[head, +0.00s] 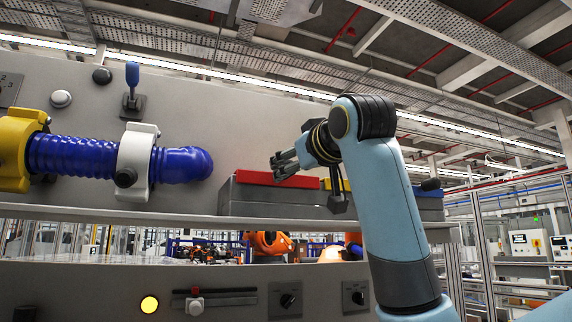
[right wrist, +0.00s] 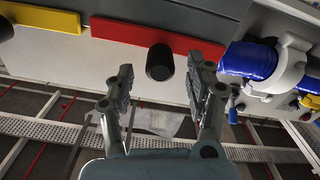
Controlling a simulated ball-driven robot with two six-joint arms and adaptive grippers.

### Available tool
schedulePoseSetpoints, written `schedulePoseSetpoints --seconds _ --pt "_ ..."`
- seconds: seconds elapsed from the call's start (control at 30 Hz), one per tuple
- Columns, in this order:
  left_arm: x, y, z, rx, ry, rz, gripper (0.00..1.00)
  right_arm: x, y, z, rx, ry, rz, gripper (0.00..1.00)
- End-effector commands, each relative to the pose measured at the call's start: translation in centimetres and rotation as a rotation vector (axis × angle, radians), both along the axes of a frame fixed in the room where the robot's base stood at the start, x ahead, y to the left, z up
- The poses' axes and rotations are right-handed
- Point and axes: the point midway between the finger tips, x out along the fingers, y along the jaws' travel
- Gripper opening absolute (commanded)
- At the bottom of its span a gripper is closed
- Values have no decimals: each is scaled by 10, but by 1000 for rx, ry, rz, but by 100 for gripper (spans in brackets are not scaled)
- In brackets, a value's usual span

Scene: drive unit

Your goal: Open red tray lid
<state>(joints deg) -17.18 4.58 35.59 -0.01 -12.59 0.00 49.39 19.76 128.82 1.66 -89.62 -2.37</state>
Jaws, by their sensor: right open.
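The red tray lid (head: 277,180) lies flat and closed on a grey tray unit (head: 265,200) on the shelf in the head view. In the right wrist view the red lid (right wrist: 150,37) runs across the upper middle, with a black knob (right wrist: 160,62) standing out beside its edge. My right gripper (head: 280,167) is just above the red lid in the head view. Its fingers (right wrist: 162,82) are spread, pointing towards the knob, with nothing held between them. The knob appears between the fingertips, with no clear contact. My left gripper is not in view.
A yellow lid (right wrist: 40,15) sits beside the red one, and a blue lid (head: 425,190) lies farther right. A blue ribbed hose (head: 80,157) with a white clamp (head: 135,162) is on the panel at left. The shelf edge (head: 120,215) runs below.

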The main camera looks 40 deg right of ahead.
Motion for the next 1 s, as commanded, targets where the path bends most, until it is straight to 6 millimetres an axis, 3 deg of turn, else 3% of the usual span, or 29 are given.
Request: schedulePoseSetpoints --seconds 0.23,0.63,1.0 --pt "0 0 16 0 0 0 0 38 -9 2 1 1 2 55" --pt "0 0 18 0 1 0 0 46 -11 0 0 -1 1 55" --pt "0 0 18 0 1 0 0 46 -11 0 1 -1 1 6"
